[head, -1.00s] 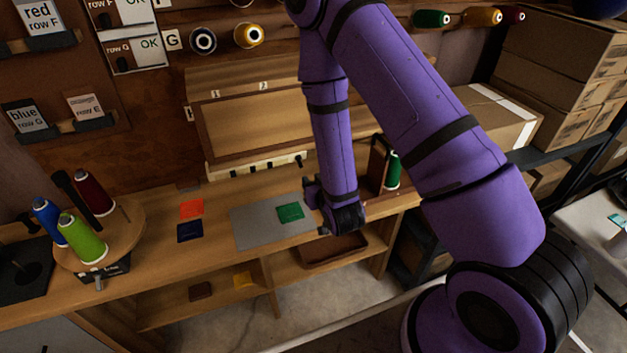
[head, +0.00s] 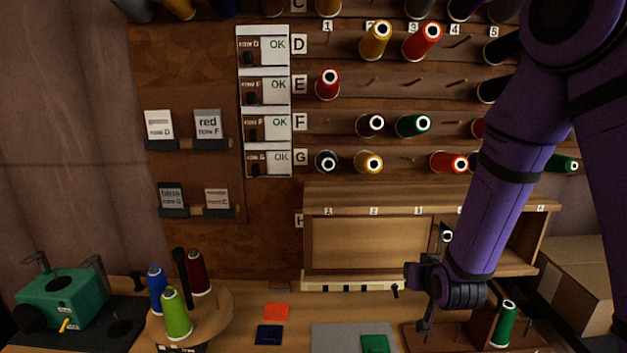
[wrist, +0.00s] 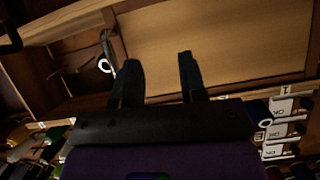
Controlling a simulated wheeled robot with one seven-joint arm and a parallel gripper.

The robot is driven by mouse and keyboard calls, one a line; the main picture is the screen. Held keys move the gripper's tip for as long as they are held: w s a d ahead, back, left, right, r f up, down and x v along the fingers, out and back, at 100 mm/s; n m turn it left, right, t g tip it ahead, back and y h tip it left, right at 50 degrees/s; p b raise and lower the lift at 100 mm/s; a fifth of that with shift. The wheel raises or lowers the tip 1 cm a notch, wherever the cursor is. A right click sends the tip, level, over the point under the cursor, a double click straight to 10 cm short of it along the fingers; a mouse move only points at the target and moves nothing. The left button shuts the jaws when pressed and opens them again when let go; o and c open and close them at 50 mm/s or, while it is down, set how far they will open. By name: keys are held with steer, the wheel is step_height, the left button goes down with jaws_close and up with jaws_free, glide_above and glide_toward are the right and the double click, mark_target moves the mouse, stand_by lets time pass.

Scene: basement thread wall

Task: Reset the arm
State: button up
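My purple arm comes down from the upper right in the head view. My gripper (wrist: 158,60) is held up in front of the wooden cabinet (head: 360,244), above the bench. In the wrist view its two dark fingers stand apart with nothing between them, and the cabinet's panel (wrist: 220,40) lies beyond. In the head view the black wrist end shows, but its fingers are small and hard to make out.
A green spool (head: 505,323) stands on the bench at the right, below my arm. A round stand (head: 215,320) holds blue, lime and dark red spools at the left. A green device (head: 66,305) sits further left. Pegs with several spools cover the wall. Cardboard boxes (head: 585,270) are at the right.

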steer(key=s+d+r+g, duration=0.2)
steer(key=s+r, duration=0.2)
steer(key=r, duration=0.6)
steer(key=s+d+r+g, duration=0.2)
steer(key=s+r, duration=0.5)
steer(key=s, duration=0.5)
steer(key=s+d+r+g, duration=0.2)
steer(key=s+r, duration=0.6)
steer(key=s, duration=0.5)
steer(key=shift+s+r+n+g, duration=0.2)
steer(key=shift+n+g, duration=0.1)
